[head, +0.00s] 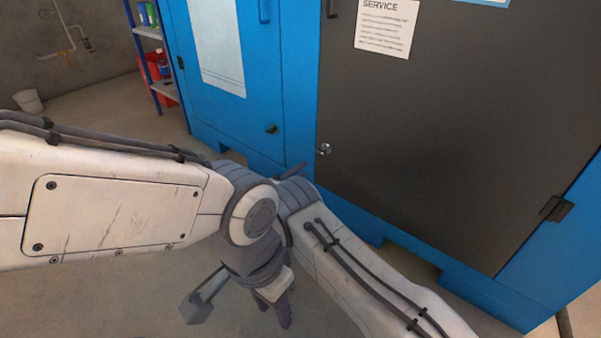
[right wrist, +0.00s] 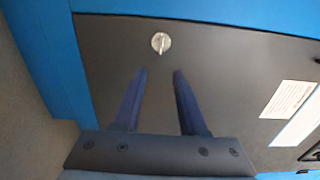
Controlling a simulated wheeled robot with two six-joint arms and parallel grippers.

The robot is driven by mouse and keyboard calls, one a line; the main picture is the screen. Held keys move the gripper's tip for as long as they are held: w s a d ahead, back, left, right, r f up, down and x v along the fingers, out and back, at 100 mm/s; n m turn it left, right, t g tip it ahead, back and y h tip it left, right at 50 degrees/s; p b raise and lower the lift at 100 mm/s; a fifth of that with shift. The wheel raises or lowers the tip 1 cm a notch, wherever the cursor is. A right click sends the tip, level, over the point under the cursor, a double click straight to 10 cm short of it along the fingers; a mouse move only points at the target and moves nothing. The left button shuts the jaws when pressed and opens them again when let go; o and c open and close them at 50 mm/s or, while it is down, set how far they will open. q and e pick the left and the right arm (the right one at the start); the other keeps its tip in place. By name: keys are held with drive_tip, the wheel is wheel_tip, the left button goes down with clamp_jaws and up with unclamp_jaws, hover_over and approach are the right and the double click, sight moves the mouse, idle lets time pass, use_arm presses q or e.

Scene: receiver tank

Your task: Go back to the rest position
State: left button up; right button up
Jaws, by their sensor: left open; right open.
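My left gripper (head: 274,308) hangs low over the floor at the bottom middle of the head view, small and partly hidden under its wrist; nothing shows in it. My right arm comes in from the lower right and crosses close by the left wrist; its gripper is not clearly visible in the head view. In the right wrist view my right gripper (right wrist: 160,72) is open and empty. Its two blue fingers point toward a round silver lock (right wrist: 161,43) on the dark door panel (right wrist: 230,60), with the lock just beyond the fingertips.
The blue cabinet (head: 300,80) fills the back, with a dark door (head: 450,130), a service notice (head: 387,27) and the lock (head: 325,149). A shelf (head: 147,32) stands left of it. A white bucket (head: 28,101) is at the far left. Floor shows between.

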drive_tip(key=w+d+r+n+y, duration=0.4)
drive_tip(key=d+r+n+y, duration=0.2)
drive_tip(key=r+n+y, duration=0.5)
drive_tip(key=s+d+f+n+g, duration=0.2)
drive_tip(key=s+d+n+g, duration=0.25)
drive_tip(key=s, duration=0.65)
drive_tip(key=s+d+f+n+g, duration=0.1)
drive_tip(key=s+d+n+g, duration=0.3)
drive_tip(key=s, duration=0.8)
drive_tip(key=s+d+f+n+g, duration=0.25)
drive_tip(key=s+d+n, duration=0.35)
drive_tip(key=s, duration=0.5)
drive_tip(key=s+a+r+n+g+p, duration=0.1)
drive_tip(key=s+a+r+n+p, duration=0.2)
drive_tip(key=s+a+r+p, duration=0.35)
drive_tip(key=s+a+r+n+g+y+p, duration=0.1)
drive_tip(key=s+a+r+n+p, duration=0.2)
drive_tip(key=r+p, duration=0.7)
drive_tip(key=s+a+r+n+g+p, duration=0.15)
drive_tip(key=s+a+r+p, duration=0.35)
drive_tip(key=r, duration=0.6)
wheel_tip(320, 180, up, 36)
drive_tip(key=d+p, duration=0.1)
drive_tip(key=p, duration=3.4)
drive_tip(key=shift+f, duration=0.2)
